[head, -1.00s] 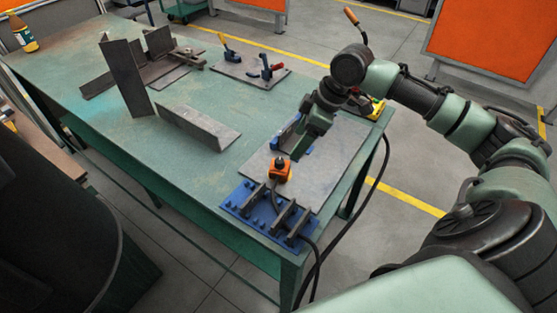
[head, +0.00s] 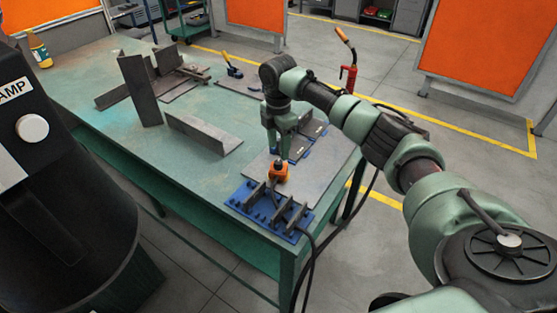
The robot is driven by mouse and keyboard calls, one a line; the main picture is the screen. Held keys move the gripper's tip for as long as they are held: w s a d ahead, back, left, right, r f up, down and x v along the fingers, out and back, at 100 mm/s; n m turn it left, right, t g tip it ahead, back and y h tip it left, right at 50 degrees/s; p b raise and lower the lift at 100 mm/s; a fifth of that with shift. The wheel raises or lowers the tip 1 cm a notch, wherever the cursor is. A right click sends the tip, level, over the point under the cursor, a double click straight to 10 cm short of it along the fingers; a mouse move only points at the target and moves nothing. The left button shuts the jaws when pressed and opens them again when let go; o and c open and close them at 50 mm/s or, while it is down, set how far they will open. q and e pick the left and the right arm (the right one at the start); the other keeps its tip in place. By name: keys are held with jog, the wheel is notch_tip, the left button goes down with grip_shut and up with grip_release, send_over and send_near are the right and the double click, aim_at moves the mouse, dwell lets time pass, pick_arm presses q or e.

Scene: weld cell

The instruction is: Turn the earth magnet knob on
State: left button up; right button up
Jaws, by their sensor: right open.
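The earth magnet (head: 279,174) is a small orange block with a dark knob (head: 279,162) on top. It stands on a grey metal plate at the near right end of the green table, just behind a blue fixture. My right gripper (head: 279,152) points down just above the knob, with its fingers apart. I cannot tell whether a finger touches the knob, and the fingertips are small and partly merge with it. My left gripper is not in view.
The blue fixture (head: 247,209) with dark bars sits at the table's near edge, with a black cable hanging from it. A steel angle piece (head: 203,132) lies left of the magnet. A dark cylindrical machine with a white knob (head: 32,128) fills the lower left.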

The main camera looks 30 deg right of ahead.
aim_at(278, 162)
notch_tip(278, 162, down, 4)
jog(key=shift+f, duration=0.7)
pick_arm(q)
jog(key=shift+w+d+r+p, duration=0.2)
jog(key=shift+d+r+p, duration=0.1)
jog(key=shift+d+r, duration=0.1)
pick_arm(e)
grip_shut()
